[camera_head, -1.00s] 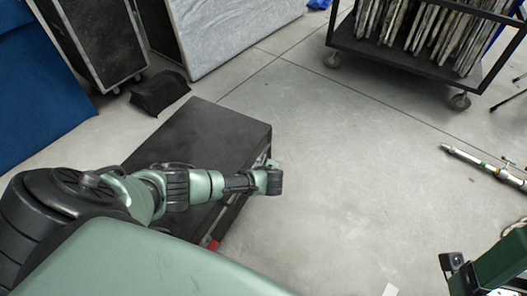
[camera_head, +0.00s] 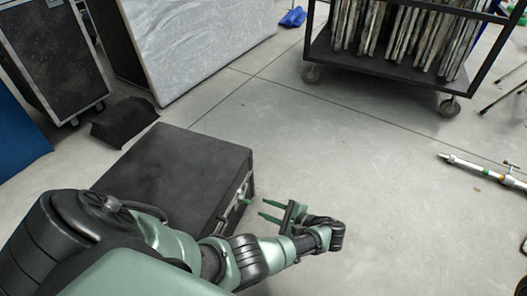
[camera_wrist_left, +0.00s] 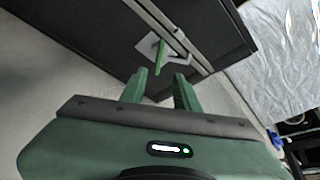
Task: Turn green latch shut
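The black case (camera_head: 165,180) lies on the floor with its latch side facing right. The green latch (camera_head: 244,200) sticks out from a metal plate on that side, near the far corner. In the left wrist view the green latch (camera_wrist_left: 160,57) is a narrow green handle standing nearly upright in the picture. My left gripper (camera_head: 263,208) is open and empty, its two green fingers pointing at the latch from the right. In the left wrist view my left gripper (camera_wrist_left: 160,75) has its fingertips apart, just short of the latch. My right gripper is not in view.
A wheeled cart (camera_head: 400,60) with upright panels stands at the back. A grey padded block (camera_head: 190,45), a tall dark case (camera_head: 52,60) and a black cloth (camera_head: 125,121) are behind the case. A metal pole (camera_head: 480,171) lies at right. The floor between is clear.

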